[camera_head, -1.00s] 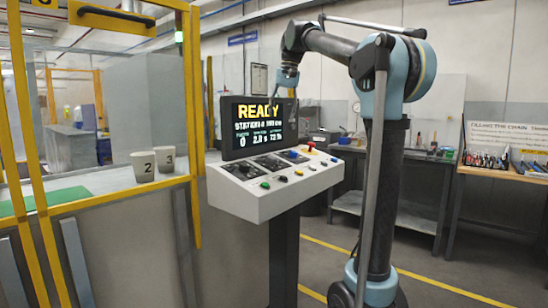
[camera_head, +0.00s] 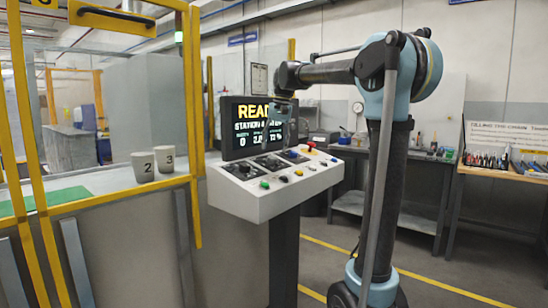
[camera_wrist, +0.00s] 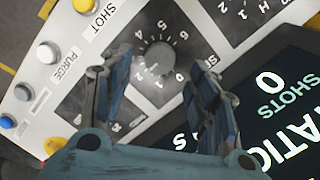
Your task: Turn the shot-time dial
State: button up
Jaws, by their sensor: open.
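A round grey dial (camera_wrist: 156,62) sits on a dark plate marked with numbers from 0 to about 6 in the wrist view. Its name label is hidden or unreadable, so I cannot confirm it is the shot-time dial. My gripper (camera_wrist: 160,95) is open, with one blue-grey finger left of the dial and the other right of it. I see no contact with the knob. In the head view my gripper (camera_head: 289,132) hangs in front of the screen, above the console's dials, its fingertips small and unclear.
The sloped white console (camera_head: 285,195) carries several coloured buttons along its front. The screen (camera_head: 243,128) stands close behind my gripper. A second dial plate (camera_wrist: 250,14) lies at upper right in the wrist view. A yellow-framed guard (camera_head: 194,120) stands left.

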aim_at(273, 157)
jog(key=shift+a+f, duration=0.2)
jog(key=shift+f, duration=0.85)
jog(key=shift+a+f, duration=0.15)
jog(key=shift+f, duration=0.9)
jog(key=c, duration=1.1)
jog(key=shift+o, duration=0.2)
jog(key=shift+d, duration=0.25)
jog(key=shift+a, duration=0.15)
